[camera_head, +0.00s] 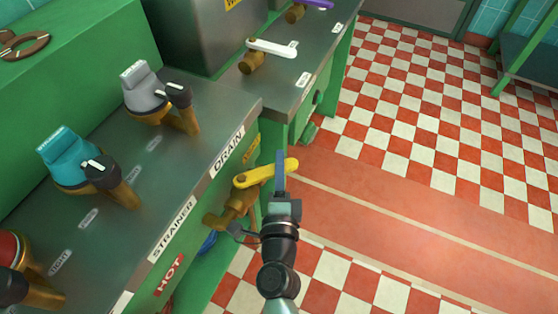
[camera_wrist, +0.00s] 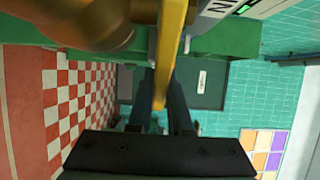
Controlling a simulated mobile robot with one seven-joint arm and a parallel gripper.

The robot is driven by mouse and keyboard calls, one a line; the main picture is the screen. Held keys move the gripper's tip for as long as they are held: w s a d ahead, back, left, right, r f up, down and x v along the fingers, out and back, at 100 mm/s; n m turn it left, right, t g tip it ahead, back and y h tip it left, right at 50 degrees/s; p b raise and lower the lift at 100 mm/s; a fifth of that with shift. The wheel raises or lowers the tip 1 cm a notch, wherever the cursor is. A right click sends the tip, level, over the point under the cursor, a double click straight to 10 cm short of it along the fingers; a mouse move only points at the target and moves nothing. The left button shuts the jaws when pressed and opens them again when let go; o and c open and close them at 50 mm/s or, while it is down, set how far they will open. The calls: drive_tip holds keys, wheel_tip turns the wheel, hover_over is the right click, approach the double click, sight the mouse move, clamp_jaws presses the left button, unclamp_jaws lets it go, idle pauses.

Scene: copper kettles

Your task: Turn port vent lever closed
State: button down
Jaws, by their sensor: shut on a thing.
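A yellow lever (camera_head: 262,174) sits on a brass valve (camera_head: 236,206) at the front of the green counter, below the DRAIN label. My gripper (camera_head: 280,165) is shut on the lever's outer end. In the wrist view the yellow lever (camera_wrist: 170,50) runs down between the two fingers of my gripper (camera_wrist: 161,100). A white lever (camera_head: 272,48) on a brass valve and a purple lever (camera_head: 316,4) stand farther back on the counter. Their small labels are too small to read, so I cannot tell which lever is named port vent.
Knobs in grey (camera_head: 146,90), teal (camera_head: 66,155) and red (camera_head: 10,248) stand on the counter top at left. STRAINER (camera_head: 172,229) and HOT (camera_head: 170,274) labels mark the front edge. The red and white checked floor (camera_head: 440,130) to the right is clear.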

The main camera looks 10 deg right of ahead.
drive_tip(key=shift+s+d+r+m+h+p, duration=0.1)
drive_tip(key=shift+s+m+h+p, duration=0.45)
drive_tip(key=shift+h+p, duration=0.35)
drive_tip(key=shift+s+m+g+h+p, duration=0.7)
drive_tip(key=shift+m+h, duration=0.2)
drive_tip(key=shift+h, duration=0.35)
drive_tip(key=shift+s+m+g+h+p, duration=0.45)
drive_tip(key=shift+m+g+h+p, duration=0.35)
drive_tip(key=shift+h, duration=0.5)
drive_tip(key=shift+s+m+g+h+p, duration=0.55)
drive_tip(key=shift+m+h+p, duration=0.2)
drive_tip(key=shift+m+h, duration=0.4)
drive_tip(key=shift+s, duration=0.1)
drive_tip(key=c, duration=0.8)
unclamp_jaws()
drive_tip(key=shift+c, duration=0.2)
drive_tip(key=shift+n+t, duration=0.25)
drive_tip(key=shift+n, duration=0.05)
